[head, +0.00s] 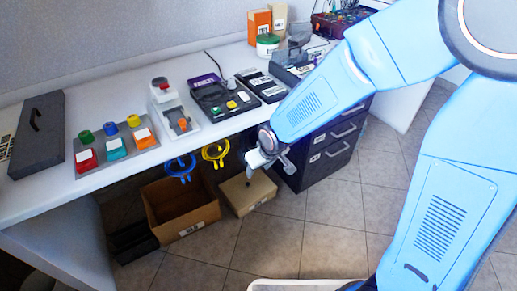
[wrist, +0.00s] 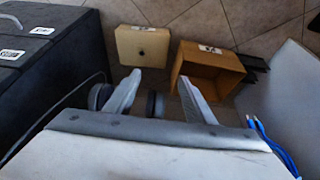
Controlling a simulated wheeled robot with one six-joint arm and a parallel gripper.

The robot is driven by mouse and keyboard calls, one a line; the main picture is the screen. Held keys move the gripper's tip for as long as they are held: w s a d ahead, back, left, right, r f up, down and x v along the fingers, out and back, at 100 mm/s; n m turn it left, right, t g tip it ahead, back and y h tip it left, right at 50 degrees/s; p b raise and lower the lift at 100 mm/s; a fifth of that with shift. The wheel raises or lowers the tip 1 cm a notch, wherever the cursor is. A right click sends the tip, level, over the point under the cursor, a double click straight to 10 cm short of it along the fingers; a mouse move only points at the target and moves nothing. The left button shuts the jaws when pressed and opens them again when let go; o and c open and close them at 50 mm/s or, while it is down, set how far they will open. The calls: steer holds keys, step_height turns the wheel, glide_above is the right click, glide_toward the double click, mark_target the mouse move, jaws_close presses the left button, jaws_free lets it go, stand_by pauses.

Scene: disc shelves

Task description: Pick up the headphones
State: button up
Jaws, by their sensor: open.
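In the wrist view, two dark round pads that look like the ear cups of the headphones (wrist: 155,104) show at my gripper (wrist: 159,77). One pad is between the two fingers, nearer the left one. The other is just outside the left finger, partly covered by it. The headband is not visible. The fingers are apart, and I see no grip on the headphones; whether they touch is unclear. In the head view, my gripper (head: 268,168) is beside the desk's front edge, and the headphones cannot be told apart from it.
Blue (head: 180,168) and yellow (head: 215,152) cable loops hang from the desk edge (head: 120,167), left of my gripper. An open cardboard box (head: 183,228) and a closed one (head: 248,191) stand on the floor below. A dark drawer cabinet (head: 325,153) stands to the right.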

steer(key=w+a, duration=0.2)
steer(key=w, duration=0.1)
steer(key=w+a, duration=0.1)
steer(key=w, duration=0.1)
steer(key=shift+w+a, duration=0.1)
steer(key=shift+a, duration=0.15)
steer(key=shift+x, duration=1)
steer(key=shift+w+a+f, duration=0.2)
steer(key=shift+w+f, duration=0.1)
steer(key=shift+f, duration=0.2)
jaws_close()
